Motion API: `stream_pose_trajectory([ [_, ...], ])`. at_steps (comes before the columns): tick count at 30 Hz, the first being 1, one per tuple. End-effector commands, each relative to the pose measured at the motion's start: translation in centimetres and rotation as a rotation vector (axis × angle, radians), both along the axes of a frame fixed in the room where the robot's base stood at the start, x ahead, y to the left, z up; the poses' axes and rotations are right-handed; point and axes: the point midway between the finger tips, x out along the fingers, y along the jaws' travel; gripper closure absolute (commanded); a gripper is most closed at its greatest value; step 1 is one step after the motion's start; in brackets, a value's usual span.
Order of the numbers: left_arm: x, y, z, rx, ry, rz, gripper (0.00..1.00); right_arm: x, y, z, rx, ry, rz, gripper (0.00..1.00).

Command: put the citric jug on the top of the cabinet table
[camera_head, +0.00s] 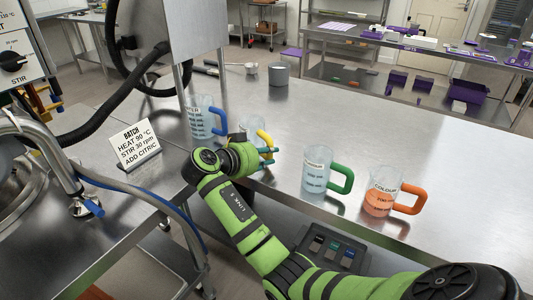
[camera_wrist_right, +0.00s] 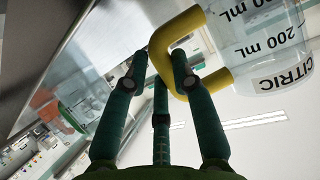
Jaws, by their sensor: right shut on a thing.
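The citric jug (camera_head: 245,124) is a clear jug with a yellow handle, standing upright or nearly so over the steel table (camera_head: 330,120); my right gripper hides much of it. I cannot tell whether its base touches the table. In the right wrist view the jug (camera_wrist_right: 272,45) shows the word CITRIC and mL marks at the upper right. My right gripper (camera_head: 268,153) comes in from the lower right. In the wrist view its green fingers (camera_wrist_right: 162,65) close around the yellow handle (camera_wrist_right: 190,25). My left gripper is not in view.
A blue-handled jug (camera_head: 202,120) stands close left of the citric jug. A green-handled jug (camera_head: 316,172) and an orange-handled colour jug (camera_head: 379,195) stand to the right. A batch sign (camera_head: 136,143) stands at left. A grey cup (camera_head: 279,75) is farther back. The table's right part is clear.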

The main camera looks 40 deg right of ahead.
Motion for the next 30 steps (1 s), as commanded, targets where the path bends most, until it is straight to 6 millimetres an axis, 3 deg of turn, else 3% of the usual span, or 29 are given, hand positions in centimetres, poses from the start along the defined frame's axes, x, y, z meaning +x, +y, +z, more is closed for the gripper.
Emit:
stream_pose_trajectory([
  [8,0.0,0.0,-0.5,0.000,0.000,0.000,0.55,0.0,0.0,-0.4,0.000,0.000,0.000,1.00],
  [9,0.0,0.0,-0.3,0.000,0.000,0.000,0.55,0.0,0.0,-0.3,0.000,0.000,0.000,0.62],
  [10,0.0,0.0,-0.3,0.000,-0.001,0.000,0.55,0.0,0.0,-0.3,0.000,0.000,0.000,0.50],
  [23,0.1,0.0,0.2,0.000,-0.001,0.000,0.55,0.0,0.1,0.3,0.000,0.000,0.001,0.50],
  [30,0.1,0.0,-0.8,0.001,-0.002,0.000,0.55,-0.7,4.2,1.7,0.002,-0.003,0.005,0.50],
])
